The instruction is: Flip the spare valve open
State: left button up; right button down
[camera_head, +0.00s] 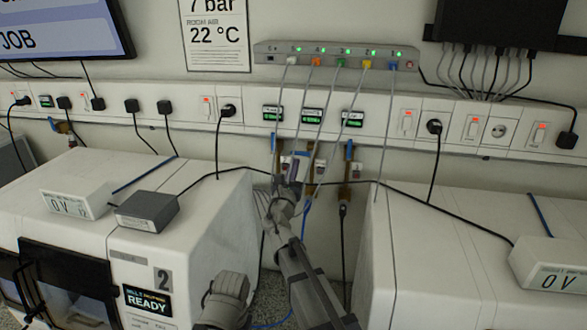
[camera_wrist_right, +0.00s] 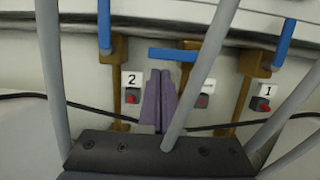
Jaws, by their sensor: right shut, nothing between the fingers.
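Three brass wall valves with blue handles show in the right wrist view. The left one (camera_wrist_right: 118,75), by a label "2", and the right one (camera_wrist_right: 246,90), by a label "1", have upright handles. The middle valve's blue handle (camera_wrist_right: 172,54) lies crosswise; its label is mostly hidden behind a grey cable, so I cannot read it. My right gripper (camera_wrist_right: 160,74) is shut and empty, its fingertips just below the left part of that crosswise handle in the picture; contact is unclear. It also shows in the head view (camera_head: 291,160), reaching toward the wall. My left gripper's fingers are not visible.
Grey cables (camera_wrist_right: 200,75) hang in front of the valves from the hub (camera_head: 335,55), close around my right gripper. White machines (camera_head: 215,200) and (camera_head: 450,225) flank the narrow gap where my arm reaches. A black cable (camera_head: 400,203) crosses the gap.

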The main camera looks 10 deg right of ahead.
aim_at(292, 152)
jog(key=shift+r, duration=0.25)
jog(key=shift+w+a+r+m+h+p, duration=0.15)
jog(key=shift+r+m+p, duration=0.15)
jog(key=shift+m, duration=0.3)
jog(key=shift+a+r+m+h+p, duration=0.15)
jog(key=shift+m+p, duration=0.15)
jog(key=shift+m, duration=0.3)
jog(key=m+p, duration=0.1)
jog(key=r+m+g, duration=0.1)
jog(key=m, duration=0.1)
jog(key=shift+w+a+r+h+p, duration=0.1)
jog(key=shift+r+h+p, duration=0.1)
jog(key=shift+h+p, duration=0.2)
notch_tip(292, 152, up, 2)
jog(key=m+g+h+p, duration=0.1)
jog(key=m+p, duration=0.2)
jog(key=m, duration=0.2)
jog(key=shift+m, duration=0.3)
jog(key=shift+s+d+r+p, duration=0.2)
jog(key=shift+d+r+p, duration=0.2)
jog(key=shift+r+p, duration=0.25)
jog(key=shift+s+d+r+p, duration=0.15)
jog(key=shift+d+r+p, duration=0.25)
jog(key=shift+r+p, duration=0.2)
jog(key=shift+f, duration=0.15)
jog(key=shift+a, duration=0.1)
